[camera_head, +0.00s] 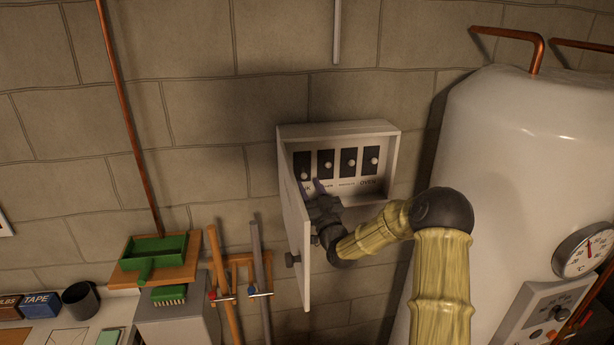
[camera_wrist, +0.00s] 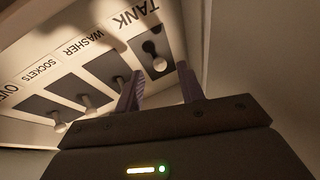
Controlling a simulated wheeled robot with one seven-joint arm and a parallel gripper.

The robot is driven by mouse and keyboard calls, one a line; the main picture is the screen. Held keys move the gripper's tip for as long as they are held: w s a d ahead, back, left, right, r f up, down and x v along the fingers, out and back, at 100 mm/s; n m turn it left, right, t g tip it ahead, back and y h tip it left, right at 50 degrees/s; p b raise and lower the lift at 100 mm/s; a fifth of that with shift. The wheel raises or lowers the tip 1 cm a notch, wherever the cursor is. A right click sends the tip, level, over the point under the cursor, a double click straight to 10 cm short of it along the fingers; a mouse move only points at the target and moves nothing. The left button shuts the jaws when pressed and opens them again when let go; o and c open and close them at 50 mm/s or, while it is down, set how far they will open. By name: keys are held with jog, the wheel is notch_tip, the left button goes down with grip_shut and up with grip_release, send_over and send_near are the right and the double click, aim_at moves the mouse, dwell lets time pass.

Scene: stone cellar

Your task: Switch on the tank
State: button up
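An open white switch box (camera_head: 345,130) hangs on the stone wall, with a row of several dark switches with pale knobs. The tank switch (camera_head: 304,165) is leftmost, and its knob sits lower on its plate than the others. In the wrist view the tank switch (camera_wrist: 153,52) is beside the TANK label, beyond the gap between my fingers. My gripper (camera_head: 318,187) is inside the box front, just below and right of that switch. The wrist view shows my gripper (camera_wrist: 162,90) open and empty. I cannot tell whether a finger touches the knob.
The box door (camera_head: 296,240) stands open, close on the left of my gripper. The washer, sockets and oven switches (camera_wrist: 87,101) run beside the tank switch. A large white tank (camera_head: 520,150) stands at the right. Tools hang and lie at lower left.

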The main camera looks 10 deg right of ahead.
aim_at(303, 172)
jog(key=shift+p+x, duration=0.35)
jog(key=shift+x, duration=0.75)
grip_shut()
